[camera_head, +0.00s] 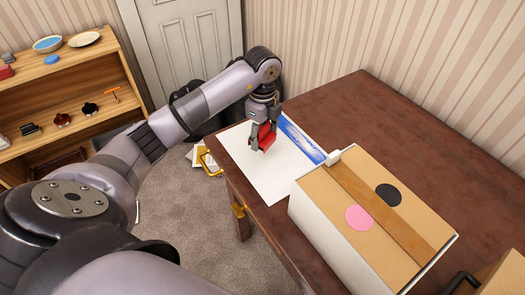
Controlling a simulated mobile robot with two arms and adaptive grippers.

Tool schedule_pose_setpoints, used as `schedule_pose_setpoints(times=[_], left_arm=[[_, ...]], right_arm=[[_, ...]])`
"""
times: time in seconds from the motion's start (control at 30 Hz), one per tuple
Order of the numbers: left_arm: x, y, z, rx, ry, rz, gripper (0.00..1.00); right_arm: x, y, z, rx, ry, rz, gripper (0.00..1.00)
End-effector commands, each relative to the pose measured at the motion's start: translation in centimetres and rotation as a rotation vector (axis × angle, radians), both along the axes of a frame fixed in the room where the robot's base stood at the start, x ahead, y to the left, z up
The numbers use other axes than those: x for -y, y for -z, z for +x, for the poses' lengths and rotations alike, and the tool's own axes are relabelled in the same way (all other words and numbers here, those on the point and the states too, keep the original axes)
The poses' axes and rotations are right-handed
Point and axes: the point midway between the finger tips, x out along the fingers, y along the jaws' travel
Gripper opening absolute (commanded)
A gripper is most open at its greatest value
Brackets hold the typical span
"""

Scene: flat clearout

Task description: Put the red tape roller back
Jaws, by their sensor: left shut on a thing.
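The red tape roller (266,138) is in my left gripper (263,128), over the white sheet with a blue picture (264,177) at the table's far left. The gripper points down and is shut on the roller, whose lower end hangs at or just above the sheet; I cannot tell if it touches. The fingers hide part of the roller. My right gripper is not in view.
A taped cardboard box (330,205) with a pink and a black dot stands on the brown table (365,105). A wooden shelf (75,87) with bowls and small items is at the left, and a door (190,40) is behind. The table's back is clear.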

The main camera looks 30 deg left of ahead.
Motion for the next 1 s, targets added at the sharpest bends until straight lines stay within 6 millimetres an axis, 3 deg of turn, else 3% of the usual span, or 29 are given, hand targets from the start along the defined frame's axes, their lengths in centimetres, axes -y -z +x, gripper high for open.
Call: schedule_pose_setpoints(times=[0.1, 0.33, 0.57, 0.93, 0.97, 1.0], left_arm=[[0.0, 1.8, 0.0, -0.001, 0.001, 0.000, 0.22], [0.0, 3.5, 0.0, -0.002, 0.001, 0.000, 0.22], [0.0, 6.7, 0.0, -0.001, 0.002, 0.000, 0.22], [0.0, 7.2, 0.0, 0.001, 0.002, 0.000, 0.22], [0.0, 7.3, 0.0, 0.001, 0.002, 0.000, 0.53], [0.0, 7.2, 0.0, 0.001, 0.002, 0.000, 0.55]], right_arm=[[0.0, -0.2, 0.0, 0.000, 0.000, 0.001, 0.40], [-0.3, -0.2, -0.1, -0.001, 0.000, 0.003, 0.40], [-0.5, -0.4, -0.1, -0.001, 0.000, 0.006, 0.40], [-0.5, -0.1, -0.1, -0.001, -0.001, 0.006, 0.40], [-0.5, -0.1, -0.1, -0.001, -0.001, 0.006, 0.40], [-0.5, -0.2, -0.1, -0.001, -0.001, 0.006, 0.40]])
